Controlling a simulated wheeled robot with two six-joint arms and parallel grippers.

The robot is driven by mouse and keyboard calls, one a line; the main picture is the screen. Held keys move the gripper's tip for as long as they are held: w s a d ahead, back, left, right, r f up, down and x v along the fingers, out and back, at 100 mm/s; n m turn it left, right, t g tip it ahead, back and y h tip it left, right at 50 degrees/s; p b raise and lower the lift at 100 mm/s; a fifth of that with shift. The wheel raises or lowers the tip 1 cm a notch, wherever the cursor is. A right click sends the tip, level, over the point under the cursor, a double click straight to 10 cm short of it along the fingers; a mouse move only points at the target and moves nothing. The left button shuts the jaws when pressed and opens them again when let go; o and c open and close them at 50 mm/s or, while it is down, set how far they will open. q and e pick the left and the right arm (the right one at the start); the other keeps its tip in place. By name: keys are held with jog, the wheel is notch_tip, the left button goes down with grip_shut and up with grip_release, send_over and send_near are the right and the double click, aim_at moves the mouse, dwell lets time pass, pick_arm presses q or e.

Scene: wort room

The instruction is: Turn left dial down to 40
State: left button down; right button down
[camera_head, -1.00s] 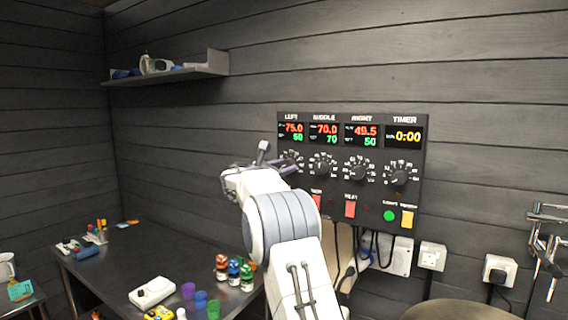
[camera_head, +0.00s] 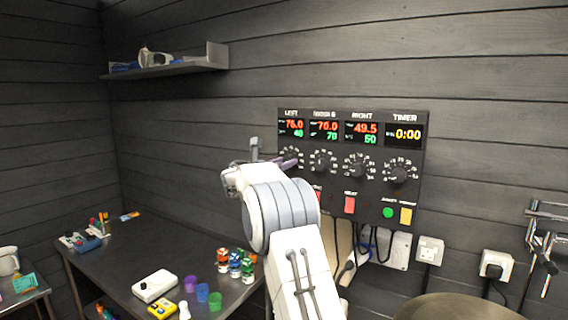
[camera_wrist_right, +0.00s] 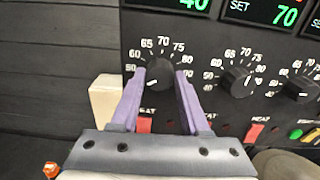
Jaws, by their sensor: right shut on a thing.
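The control panel (camera_head: 352,205) is on the wall, with displays headed LEFT, MIDDLE, RIGHT and TIMER. The left display (camera_head: 291,129) reads 75.0 or close to it in red, blurred, and 40 in green. The left dial (camera_wrist_right: 159,72) is black with a white scale. My right gripper (camera_wrist_right: 160,80) has its purple fingers on either side of this dial and is shut on it. In the head view my right arm hides part of the dial and the left switch. My left gripper is not in view.
The middle dial (camera_wrist_right: 237,80) sits close to the right of my fingers. Red switches (camera_head: 350,205) are below the dials. A dark table (camera_head: 125,255) with small bottles and cups stands at the left. A shelf (camera_head: 190,68) is on the wall.

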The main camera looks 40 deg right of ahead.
jog(key=shift+f, duration=0.1)
jog(key=shift+c, duration=2)
grip_release()
jog(key=shift+d, duration=0.1)
jog(key=b+v, duration=0.5)
jog(key=v, duration=0.5)
jog(key=shift+a+b, duration=0.3)
jog(key=shift+s, duration=0.1)
